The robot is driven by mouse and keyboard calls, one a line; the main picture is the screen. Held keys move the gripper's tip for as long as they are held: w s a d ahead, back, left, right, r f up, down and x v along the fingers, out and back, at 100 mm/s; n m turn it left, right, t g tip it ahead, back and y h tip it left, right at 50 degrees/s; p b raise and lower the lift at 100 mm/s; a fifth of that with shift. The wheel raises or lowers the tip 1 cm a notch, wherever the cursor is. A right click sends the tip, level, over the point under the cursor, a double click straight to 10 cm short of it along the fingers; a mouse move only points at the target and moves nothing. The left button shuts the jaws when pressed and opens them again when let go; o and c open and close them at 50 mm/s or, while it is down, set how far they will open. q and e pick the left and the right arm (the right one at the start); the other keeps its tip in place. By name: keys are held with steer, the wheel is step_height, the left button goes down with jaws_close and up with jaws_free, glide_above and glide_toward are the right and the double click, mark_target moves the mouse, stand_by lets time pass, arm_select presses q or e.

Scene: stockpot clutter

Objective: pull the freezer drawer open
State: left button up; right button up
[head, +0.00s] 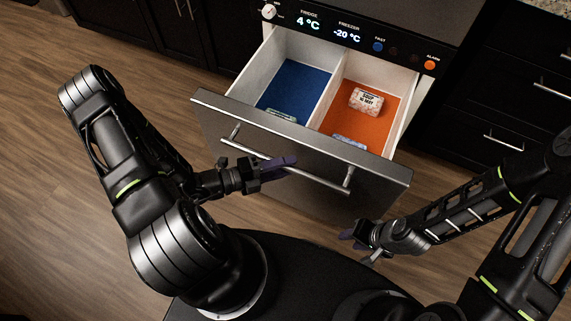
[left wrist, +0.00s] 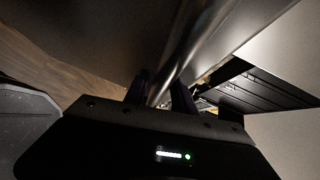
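The freezer drawer (head: 380,182) stands pulled out from the appliance, with its inside visible. Its grey front carries a long bar handle (head: 325,183). My left gripper (head: 278,165), with purple fingers, is at the handle's left part. In the left wrist view the handle bar (left wrist: 190,60) runs between the two fingers, which look closed against it. My right gripper (head: 354,237) hangs in front of the drawer's right lower side, apart from the handle; its finger gap is too small to read.
The drawer has a blue-floored compartment (head: 297,85) and an orange-floored compartment (head: 385,108). A white soup pack (head: 366,101) lies on the orange floor, and a partly hidden pack (head: 350,140) lies near the front. Another pack (head: 281,115) is at the blue side's front. Dark cabinets (head: 505,100) flank the appliance.

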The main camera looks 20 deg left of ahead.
arm_select(q)
steer(key=shift+o, duration=0.8)
steer(key=shift+s+a, duration=0.1)
steer(key=v, duration=0.7)
steer(key=shift+s+a, duration=0.15)
steer(key=shift+a, duration=0.1)
